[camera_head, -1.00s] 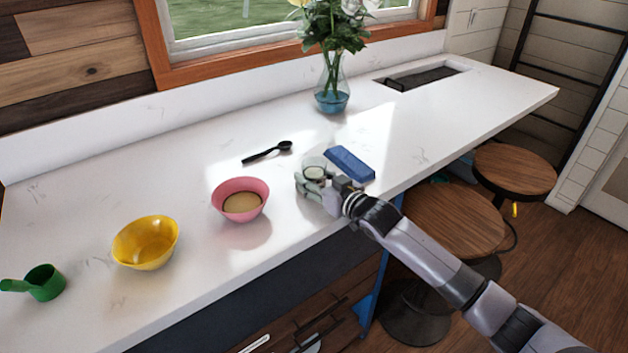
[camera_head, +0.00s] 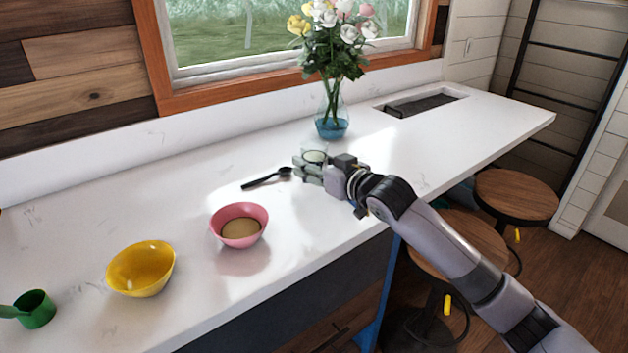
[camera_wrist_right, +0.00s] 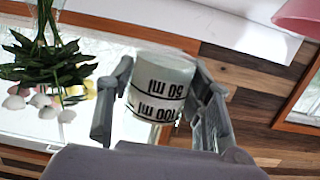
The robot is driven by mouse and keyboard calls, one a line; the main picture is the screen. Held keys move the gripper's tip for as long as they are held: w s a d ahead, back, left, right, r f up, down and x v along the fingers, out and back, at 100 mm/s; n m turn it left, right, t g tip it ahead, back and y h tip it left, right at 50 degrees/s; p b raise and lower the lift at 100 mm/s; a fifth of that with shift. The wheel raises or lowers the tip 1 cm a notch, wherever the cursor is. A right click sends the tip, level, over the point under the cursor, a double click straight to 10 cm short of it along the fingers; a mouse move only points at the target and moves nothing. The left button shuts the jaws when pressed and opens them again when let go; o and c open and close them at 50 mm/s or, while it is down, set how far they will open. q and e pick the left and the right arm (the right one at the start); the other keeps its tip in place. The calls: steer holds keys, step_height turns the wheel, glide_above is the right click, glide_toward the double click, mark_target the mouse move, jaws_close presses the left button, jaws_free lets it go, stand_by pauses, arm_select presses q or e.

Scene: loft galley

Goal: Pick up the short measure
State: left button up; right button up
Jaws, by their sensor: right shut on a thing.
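The short measure (camera_wrist_right: 158,92) is a small clear cup with black 50 ml and 100 ml marks. In the right wrist view it sits between the two grey fingers of my right gripper (camera_wrist_right: 163,80), its printing upside down. In the head view the measure (camera_head: 314,157) is a pale cup at the fingertips of my right gripper (camera_head: 309,168). The gripper is shut on it and holds it above the white counter. The fingers cover part of its side. My left gripper is not in view.
The counter (camera_head: 190,180) bears a black spoon (camera_head: 265,179), a pink bowl (camera_head: 240,225) with tan contents, a yellow bowl (camera_head: 141,268) and a green cup (camera_head: 35,309). A flower vase (camera_head: 331,122) stands behind the gripper. Stools (camera_head: 515,195) stand at the right.

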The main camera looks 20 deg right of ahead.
mark_target(314, 145)
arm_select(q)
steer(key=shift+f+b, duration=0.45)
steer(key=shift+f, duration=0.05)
arm_select(e)
steer(key=shift+r, duration=4)
steer(key=shift+r, duration=0.1)
